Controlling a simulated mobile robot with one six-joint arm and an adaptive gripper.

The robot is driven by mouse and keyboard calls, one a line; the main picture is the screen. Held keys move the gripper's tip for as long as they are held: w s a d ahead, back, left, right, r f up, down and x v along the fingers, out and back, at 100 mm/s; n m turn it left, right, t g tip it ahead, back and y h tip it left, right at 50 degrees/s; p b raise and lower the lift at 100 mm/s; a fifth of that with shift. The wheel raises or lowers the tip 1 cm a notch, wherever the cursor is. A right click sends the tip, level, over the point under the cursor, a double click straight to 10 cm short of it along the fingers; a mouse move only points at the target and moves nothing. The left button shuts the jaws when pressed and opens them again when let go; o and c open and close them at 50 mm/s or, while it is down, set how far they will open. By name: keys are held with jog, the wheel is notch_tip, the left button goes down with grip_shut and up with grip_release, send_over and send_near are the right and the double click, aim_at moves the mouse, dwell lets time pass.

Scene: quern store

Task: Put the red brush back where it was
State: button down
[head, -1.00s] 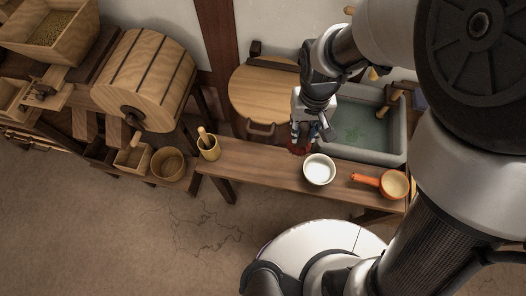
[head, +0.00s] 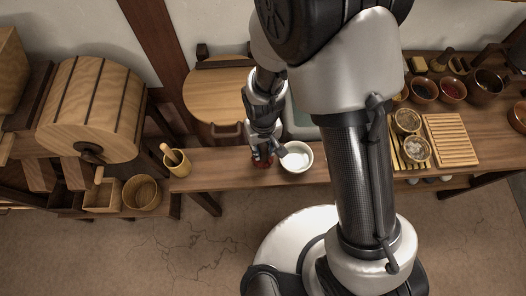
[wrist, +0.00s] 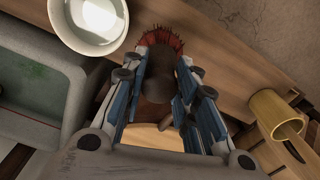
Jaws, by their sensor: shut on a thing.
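The red brush (head: 262,164) is held low over the bench or touching it; I cannot tell which. It is just left of the white bowl (head: 298,157) in the head view. In the wrist view its red bristles (wrist: 163,38) point away from my gripper, and its dark round handle sits between the fingers. My gripper (head: 262,150) is shut on the brush, pointing down at the bench. The white bowl also shows in the wrist view (wrist: 90,24), apart from the bristles.
The bench (head: 222,160) is clear between the brush and a yellow cup (head: 178,162) holding a wooden tool. A stone basin (wrist: 40,95) and a round wooden lid (head: 215,97) lie behind the bench. My arm hides the bench's middle right.

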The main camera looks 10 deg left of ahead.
jog(key=shift+f+b, duration=0.55)
jog(key=shift+f, duration=1.45)
jog(key=shift+f, duration=0.25)
jog(key=c, duration=1.3)
grip_release()
jog(key=shift+r, duration=0.1)
notch_tip(320, 180, up, 12)
jog(key=p, duration=0.4)
jog(key=shift+r, duration=0.2)
